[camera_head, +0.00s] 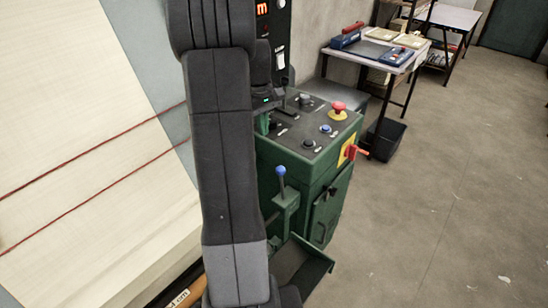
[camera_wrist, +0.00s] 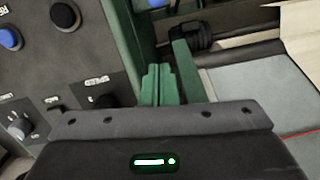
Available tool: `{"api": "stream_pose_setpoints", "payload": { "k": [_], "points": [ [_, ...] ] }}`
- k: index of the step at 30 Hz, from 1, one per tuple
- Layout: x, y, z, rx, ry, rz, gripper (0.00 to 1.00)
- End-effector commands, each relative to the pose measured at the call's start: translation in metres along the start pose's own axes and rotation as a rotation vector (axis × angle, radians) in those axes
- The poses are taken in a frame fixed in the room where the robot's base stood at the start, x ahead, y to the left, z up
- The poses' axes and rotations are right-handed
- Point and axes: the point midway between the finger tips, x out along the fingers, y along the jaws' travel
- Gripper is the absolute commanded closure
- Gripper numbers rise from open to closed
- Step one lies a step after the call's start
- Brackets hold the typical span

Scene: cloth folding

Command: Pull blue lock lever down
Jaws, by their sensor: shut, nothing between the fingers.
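The blue lock lever is a blue ball knob (camera_head: 281,170) on a thin rod. In the head view it stands upright on a green bracket at the front of the green machine cabinet. A blue shape at the top edge of the wrist view (camera_wrist: 157,3) looks like the same knob, partly cut off. My gripper (camera_wrist: 158,70) has its green fingers together and empty. It is over the near left side of the control panel, apart from the knob. In the head view my arm hides most of the gripper.
The control panel (camera_head: 318,127) carries a red emergency button (camera_head: 338,107), a blue button (camera_head: 325,128) and dark knobs. A red switch handle (camera_head: 357,151) sticks out on the right. A green tray (camera_head: 303,268) is below the lever. Pale cloth (camera_head: 80,120) lies left.

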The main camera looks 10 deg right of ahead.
Motion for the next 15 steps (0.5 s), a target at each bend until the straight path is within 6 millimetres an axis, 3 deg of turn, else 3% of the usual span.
{"api": "stream_pose_setpoints", "payload": {
  "k": [12,15],
  "points": [
    [0.086,-0.001,0.001,0.000,-0.005,-0.003,1.00],
    [0.088,0.000,0.017,0.002,-0.002,-0.001,1.00]
  ]
}}
